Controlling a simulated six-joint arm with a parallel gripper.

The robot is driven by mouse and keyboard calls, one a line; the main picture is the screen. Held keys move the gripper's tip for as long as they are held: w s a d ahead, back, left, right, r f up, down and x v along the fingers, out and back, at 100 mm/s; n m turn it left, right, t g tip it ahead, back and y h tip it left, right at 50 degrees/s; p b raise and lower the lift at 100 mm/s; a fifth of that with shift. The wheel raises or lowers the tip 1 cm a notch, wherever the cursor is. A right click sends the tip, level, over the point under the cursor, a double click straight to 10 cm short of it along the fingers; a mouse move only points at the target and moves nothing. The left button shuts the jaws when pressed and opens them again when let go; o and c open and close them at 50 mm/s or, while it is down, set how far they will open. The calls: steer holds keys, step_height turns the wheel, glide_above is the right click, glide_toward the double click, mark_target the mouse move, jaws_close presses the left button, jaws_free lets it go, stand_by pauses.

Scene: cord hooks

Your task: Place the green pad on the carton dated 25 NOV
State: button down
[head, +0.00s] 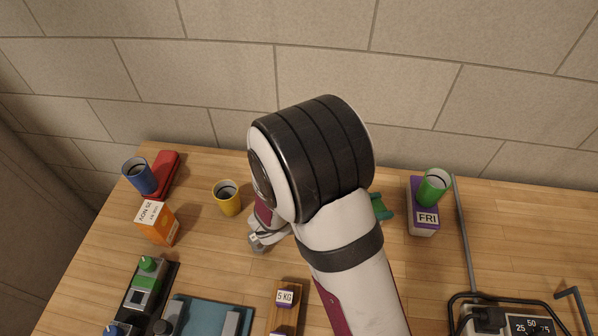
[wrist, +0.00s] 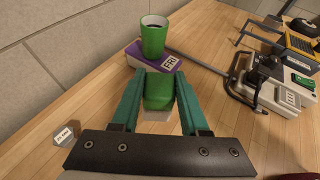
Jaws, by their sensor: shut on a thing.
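My gripper (wrist: 160,88) is shut on a green block with a pale lower part, which looks like the green pad (wrist: 159,93). The pad sits between the teal fingers. In the head view my arm hides the pad and most of the gripper; only a teal finger part (head: 381,206) shows at the arm's right. The orange carton (head: 163,228) with a white top dated 25 NOV (head: 150,212) stands at the left of the table, well left of my gripper. Its top looks bare.
A green cup (wrist: 154,38) stands on the purple FRI carton (wrist: 135,54), just beyond the pad. A yellow cup (head: 228,200), and a blue cup (head: 139,176) by a red case (head: 164,172), stand at the left. A teal tray (head: 205,312) lies in front. A metal bar (head: 463,235) runs at right.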

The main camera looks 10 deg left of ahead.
steer(key=w+a+r+n+t+y, duration=0.3)
steer(key=a+n+y, duration=0.15)
steer(key=a, duration=0.55)
steer(key=w+a+r+n+t+y, duration=0.25)
steer(key=a+n+y, duration=0.2)
steer(key=a, duration=0.55)
steer(key=s+a+r+n+y, duration=0.3)
steer(key=a+n+y, duration=0.1)
steer(key=a, duration=0.4)
steer(key=s+a+r+n+y, duration=0.3)
steer(key=a+r+y, duration=0.1)
steer(key=a, duration=0.5)
glide_above(149, 212)
step_height(149, 212, down, 7)
steer(key=shift+n, duration=0.3)
step_height(149, 212, down, 4)
steer(key=shift+s+f, duration=0.1)
steer(key=shift+f, duration=0.05)
steer(key=shift+c, duration=2.1)
jaws_free()
steer(key=shift+f, duration=0.1)
